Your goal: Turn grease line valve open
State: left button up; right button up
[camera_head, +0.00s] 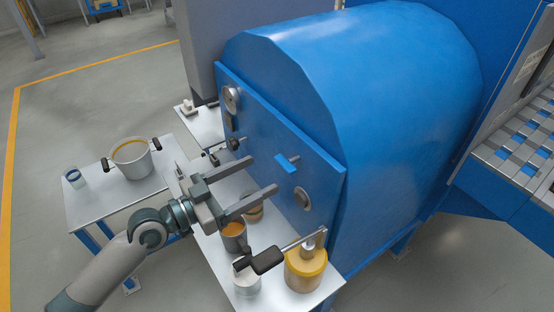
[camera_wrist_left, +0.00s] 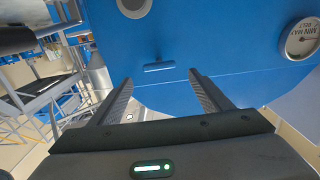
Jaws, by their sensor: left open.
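A short blue lever (camera_head: 287,163), which looks like the grease line valve's handle, sticks out of the blue machine's front panel (camera_head: 262,130). In the left wrist view the lever (camera_wrist_left: 159,67) lies nearly level across the picture, just beyond the fingertips and between their lines. My left gripper (camera_head: 264,174) is open and empty in front of the panel, its fingers pointing at the lever; it also shows in the left wrist view (camera_wrist_left: 160,77). No contact with the lever shows. My right gripper is not in view.
A belt gauge (camera_wrist_left: 299,38) and a round metal fitting (camera_head: 301,198) sit on the panel.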

aim_at(281, 164)
pick_arm(q)
jog(key=p+x, duration=0.1)
jog(key=x, duration=0.4)
jog(key=shift+d+r+p, duration=0.1)
jog(key=shift+p, duration=0.3)
jog(key=shift+x, duration=0.8)
jog(key=c, duration=1)
